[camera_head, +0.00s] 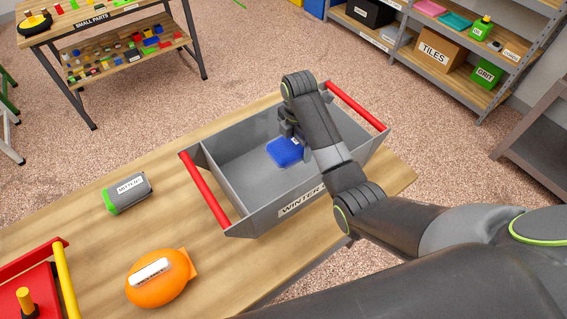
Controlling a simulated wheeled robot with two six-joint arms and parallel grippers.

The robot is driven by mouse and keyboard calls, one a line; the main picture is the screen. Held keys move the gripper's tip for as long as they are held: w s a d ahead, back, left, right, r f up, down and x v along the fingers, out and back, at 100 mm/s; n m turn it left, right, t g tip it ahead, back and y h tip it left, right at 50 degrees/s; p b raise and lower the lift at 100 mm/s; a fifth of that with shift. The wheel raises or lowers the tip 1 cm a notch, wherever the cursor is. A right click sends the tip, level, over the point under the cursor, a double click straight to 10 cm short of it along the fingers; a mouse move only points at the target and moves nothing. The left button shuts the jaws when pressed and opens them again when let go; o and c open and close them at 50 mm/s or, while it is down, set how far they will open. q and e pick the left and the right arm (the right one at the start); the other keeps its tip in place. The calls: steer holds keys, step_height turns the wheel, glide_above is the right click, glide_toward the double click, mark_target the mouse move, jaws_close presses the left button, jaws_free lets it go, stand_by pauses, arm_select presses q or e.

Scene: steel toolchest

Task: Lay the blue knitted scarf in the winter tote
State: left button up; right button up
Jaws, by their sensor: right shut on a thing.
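The winter tote (224,174) is a grey open bin with red handles and a "WINTER" label, standing on the wooden bench. The blue scarf (283,152) looks like a folded blue bundle and shows inside the tote's outline. My right gripper (291,138) points down over the tote and is shut on the scarf. My right arm hides part of the fingers and the tote's right part. I cannot tell whether the scarf touches the tote floor. My left gripper is not in view.
On the bench left of the tote are a grey-green labelled cylinder (128,193), an orange rounded object (158,278) with a white label, and a red item (30,290) with yellow parts. A small-parts table (128,61) and shelves (455,45) stand beyond.

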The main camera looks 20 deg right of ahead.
steer(key=shift+w+f+b, duration=0.2)
steer(key=shift+f+b, duration=0.1)
steer(key=shift+f, duration=0.55)
steer(key=shift+f+b, duration=0.3)
steer(key=shift+b, duration=0.05)
steer(key=shift+s+f+b, duration=0.15)
steer(key=shift+f+b, duration=0.25)
glide_above(294, 175)
step_height(294, 175, down, 5)
steer(key=shift+f+p, duration=0.1)
steer(key=shift+p, duration=0.2)
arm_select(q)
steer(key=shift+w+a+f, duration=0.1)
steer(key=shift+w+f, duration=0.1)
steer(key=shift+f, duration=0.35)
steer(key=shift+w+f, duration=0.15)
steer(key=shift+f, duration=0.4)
arm_select(e)
steer(key=shift+f, duration=2.45)
steer(key=shift+f, duration=0.15)
steer(key=o, duration=0.9)
steer(key=shift+o, duration=0.2)
